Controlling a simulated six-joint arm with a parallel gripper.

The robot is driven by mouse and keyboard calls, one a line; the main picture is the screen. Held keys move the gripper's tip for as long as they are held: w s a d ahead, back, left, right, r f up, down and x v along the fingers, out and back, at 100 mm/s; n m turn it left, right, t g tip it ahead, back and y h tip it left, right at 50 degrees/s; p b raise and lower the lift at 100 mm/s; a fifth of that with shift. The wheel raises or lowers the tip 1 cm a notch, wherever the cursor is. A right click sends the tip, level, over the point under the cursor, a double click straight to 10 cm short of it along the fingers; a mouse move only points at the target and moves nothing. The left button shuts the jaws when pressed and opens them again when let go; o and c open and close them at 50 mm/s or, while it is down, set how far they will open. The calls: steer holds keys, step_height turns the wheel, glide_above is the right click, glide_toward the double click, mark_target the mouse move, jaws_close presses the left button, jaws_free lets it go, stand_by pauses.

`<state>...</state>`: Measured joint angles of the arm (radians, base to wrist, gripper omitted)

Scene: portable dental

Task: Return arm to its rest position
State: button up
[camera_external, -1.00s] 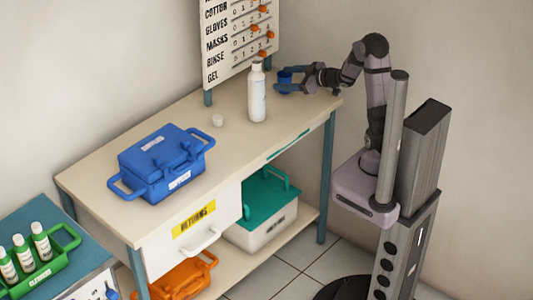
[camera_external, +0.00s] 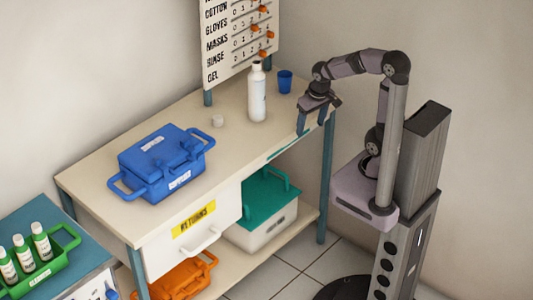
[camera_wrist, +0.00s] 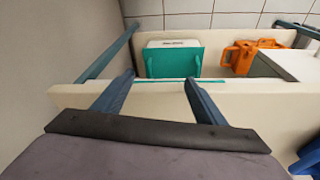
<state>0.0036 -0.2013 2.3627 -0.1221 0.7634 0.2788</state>
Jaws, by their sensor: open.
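My gripper (camera_external: 312,122) hangs with its fingers pointing down over the front right edge of the table, open and empty. In the wrist view its two blue fingers (camera_wrist: 158,92) are spread apart with nothing between them. My arm is bent, reaching out from its column at the right. A blue cup (camera_external: 285,81) stands on the table's back right, behind my gripper and apart from it.
A blue box (camera_external: 163,160) sits further left. A teal-lidded bin (camera_external: 262,215) and an orange crate (camera_external: 185,278) are on the lower shelf.

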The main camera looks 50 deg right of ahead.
steer(key=s+a+f+n+g+y+p, duration=0.1)
steer(key=s+a+f+n+g+p, duration=0.15)
steer(key=s, duration=0.55)
step_height(320, 180, up, 13)
steer(key=p, duration=1.4)
steer(key=shift+d+f, duration=0.15)
